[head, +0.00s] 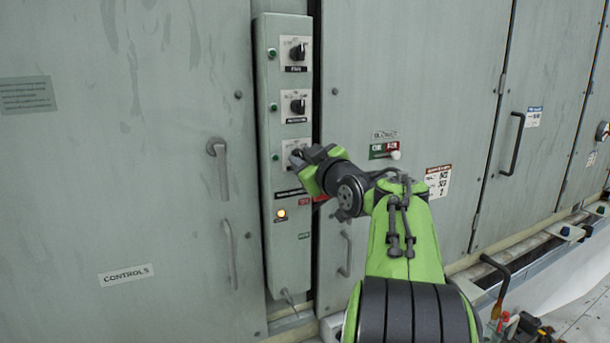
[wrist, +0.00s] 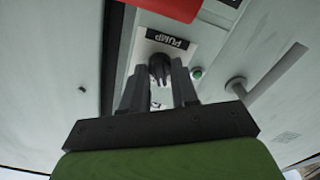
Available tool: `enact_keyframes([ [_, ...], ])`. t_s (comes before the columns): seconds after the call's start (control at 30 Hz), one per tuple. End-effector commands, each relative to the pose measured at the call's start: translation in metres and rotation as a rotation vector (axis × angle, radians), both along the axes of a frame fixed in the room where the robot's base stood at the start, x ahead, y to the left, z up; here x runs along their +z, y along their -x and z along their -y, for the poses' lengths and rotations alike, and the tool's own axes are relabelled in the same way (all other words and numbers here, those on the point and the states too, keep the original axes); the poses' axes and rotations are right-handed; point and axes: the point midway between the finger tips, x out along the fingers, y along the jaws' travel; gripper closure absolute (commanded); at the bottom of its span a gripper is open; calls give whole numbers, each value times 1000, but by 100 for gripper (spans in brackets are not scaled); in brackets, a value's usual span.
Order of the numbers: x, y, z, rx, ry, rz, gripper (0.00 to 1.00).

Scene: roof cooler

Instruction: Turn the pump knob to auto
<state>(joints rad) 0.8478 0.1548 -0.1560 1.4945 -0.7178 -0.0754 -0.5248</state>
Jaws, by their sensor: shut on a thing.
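The pump knob (wrist: 160,66) is a black rotary knob on a white plate, with the label PUMP (wrist: 167,40) beside it, upside down in the wrist view. My gripper (wrist: 161,78) is shut on the knob, one finger on each side. In the head view, my gripper (head: 301,158) is at the third and lowest knob plate (head: 291,145) of the tall grey control box (head: 267,200) and hides most of that knob. The position marks around the knob are too small and covered to read.
Two more black knobs, an upper one (head: 297,52) and a middle one (head: 298,106), sit above on the same box. Door handles (head: 219,165) stick out at left.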

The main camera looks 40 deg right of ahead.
Motion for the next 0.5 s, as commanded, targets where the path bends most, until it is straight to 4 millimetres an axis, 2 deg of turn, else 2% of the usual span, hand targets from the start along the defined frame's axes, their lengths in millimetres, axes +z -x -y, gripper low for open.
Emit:
enact_keyframes([
  [0.2, -3, 0, -1, 1, 156, -46, 100],
  [0.5, -2, 0, -1, 1, 289, -87, 100],
])
